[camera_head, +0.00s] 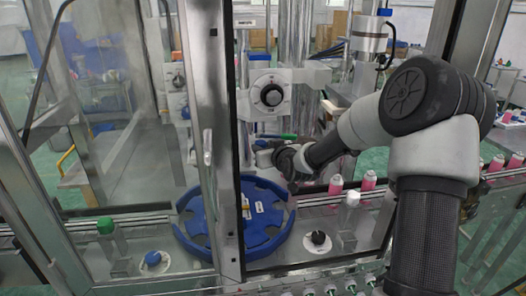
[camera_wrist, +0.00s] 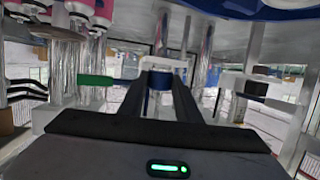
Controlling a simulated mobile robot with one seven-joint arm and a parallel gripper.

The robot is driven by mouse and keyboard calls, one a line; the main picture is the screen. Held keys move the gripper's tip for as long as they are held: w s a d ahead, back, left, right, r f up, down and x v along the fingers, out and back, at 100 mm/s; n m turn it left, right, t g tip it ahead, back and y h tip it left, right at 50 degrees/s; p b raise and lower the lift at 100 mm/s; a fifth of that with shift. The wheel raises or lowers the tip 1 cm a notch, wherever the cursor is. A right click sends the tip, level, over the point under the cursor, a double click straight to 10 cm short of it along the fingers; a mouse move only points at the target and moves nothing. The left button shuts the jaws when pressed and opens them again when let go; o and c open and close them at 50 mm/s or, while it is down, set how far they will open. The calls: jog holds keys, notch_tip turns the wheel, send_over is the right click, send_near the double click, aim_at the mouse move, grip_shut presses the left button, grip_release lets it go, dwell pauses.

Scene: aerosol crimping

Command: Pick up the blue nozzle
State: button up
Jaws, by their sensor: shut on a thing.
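My gripper (camera_wrist: 160,66) is shut on a small blue piece, which I take as the blue nozzle (camera_wrist: 158,80), between its two dark fingers in the wrist view. A pale part surrounds the fingertips there, and I cannot tell whether it touches the nozzle. In the head view my gripper (camera_head: 266,153) is inside the machine, above the back of the blue star wheel (camera_head: 200,248) and beside the steel columns. A green nozzle-like part (camera_wrist: 96,80) sticks out left of the fingers in the wrist view.
A dial unit (camera_head: 271,94) stands just behind my gripper. An upright door frame (camera_head: 212,130) is close on the left. Pink bottles (camera_head: 336,185) stand on the conveyor to the right. A black knob (camera_head: 318,238) is on the front deck.

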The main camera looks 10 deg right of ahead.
notch_tip(320, 180, up, 3)
jog(key=shift+f, duration=0.2)
jog(key=s+d, duration=0.1)
jog(key=s, duration=0.8)
jog(key=s+d, duration=0.2)
jog(key=s, duration=0.6)
jog(key=shift+s+d+r, duration=0.15)
jog(key=shift+s+d, duration=0.1)
jog(key=shift+s, duration=0.1)
